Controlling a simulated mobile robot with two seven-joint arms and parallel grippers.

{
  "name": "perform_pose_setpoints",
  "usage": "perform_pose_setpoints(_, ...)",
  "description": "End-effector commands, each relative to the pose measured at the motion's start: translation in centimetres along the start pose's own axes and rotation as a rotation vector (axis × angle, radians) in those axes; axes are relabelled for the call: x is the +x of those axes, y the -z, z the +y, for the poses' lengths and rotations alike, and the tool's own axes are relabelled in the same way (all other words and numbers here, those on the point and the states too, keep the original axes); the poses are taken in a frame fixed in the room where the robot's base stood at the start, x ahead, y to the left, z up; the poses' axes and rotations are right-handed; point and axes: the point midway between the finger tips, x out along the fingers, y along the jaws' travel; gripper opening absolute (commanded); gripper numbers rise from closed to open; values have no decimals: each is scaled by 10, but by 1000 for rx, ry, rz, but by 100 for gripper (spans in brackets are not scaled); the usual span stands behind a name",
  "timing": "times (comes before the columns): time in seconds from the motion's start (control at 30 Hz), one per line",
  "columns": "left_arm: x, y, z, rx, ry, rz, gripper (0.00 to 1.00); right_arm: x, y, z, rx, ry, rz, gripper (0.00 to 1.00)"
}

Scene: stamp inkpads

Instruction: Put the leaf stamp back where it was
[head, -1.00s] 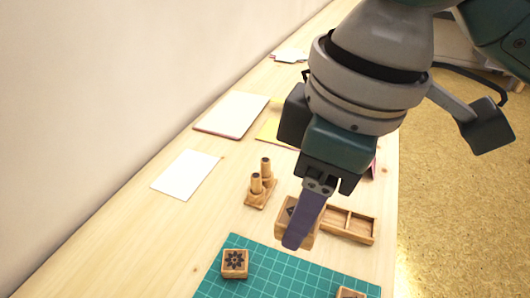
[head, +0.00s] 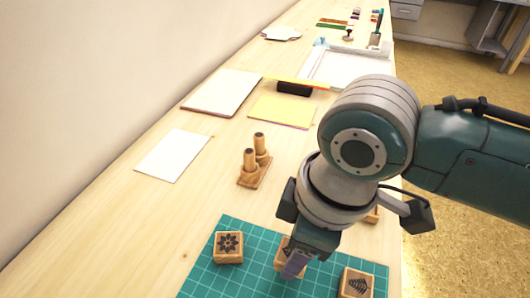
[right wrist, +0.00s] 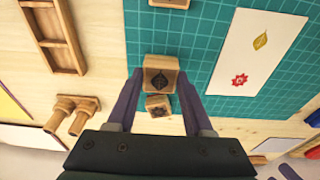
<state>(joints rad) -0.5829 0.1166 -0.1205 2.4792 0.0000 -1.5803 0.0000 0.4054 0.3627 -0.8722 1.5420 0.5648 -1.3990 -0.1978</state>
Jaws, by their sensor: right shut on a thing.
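The leaf stamp, a wooden block with a dark leaf mark on top, is between the fingers of my right gripper (head: 293,266). The stamp (head: 281,254) is partly hidden by the gripper in the head view. In the right wrist view the leaf stamp (right wrist: 160,76) sits between the fingertips, and my right gripper (right wrist: 161,74) is shut on it. It is over or on the green mat (head: 245,283), between the flower stamp (head: 228,246) and the fan-marked stamp (head: 357,283). I cannot tell whether it touches the mat. My left gripper is not in view.
A wooden tray with compartments (right wrist: 50,30) lies near the mat, mostly hidden by my arm in the head view. A two-peg wooden holder (head: 255,170) stands left of my arm. A card with leaf and flower prints (right wrist: 255,52) lies on the mat.

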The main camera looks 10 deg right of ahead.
Motion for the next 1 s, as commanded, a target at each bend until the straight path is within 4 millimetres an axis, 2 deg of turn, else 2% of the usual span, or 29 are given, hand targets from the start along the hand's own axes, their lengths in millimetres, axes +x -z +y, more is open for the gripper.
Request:
perform_pose_setpoints(0.03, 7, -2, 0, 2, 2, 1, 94, 13, -2, -1, 1, 3, -3, 11)
perform_pose_setpoints(0.13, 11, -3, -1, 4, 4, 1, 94, 25, -4, 0, 2, 2, -2, 11)
perform_pose_setpoints(0.57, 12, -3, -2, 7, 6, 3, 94, 31, -5, 0, 1, 1, -1, 11)
perform_pose_setpoints(0.6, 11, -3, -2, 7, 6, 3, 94, 30, -5, 0, 1, 1, -1, 55)
perform_pose_setpoints(0.83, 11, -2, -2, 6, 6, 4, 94, 30, -5, 0, 1, 1, -1, 81)
perform_pose_setpoints(1.0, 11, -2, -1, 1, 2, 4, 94, 30, -5, 0, 1, 1, -1, 81)
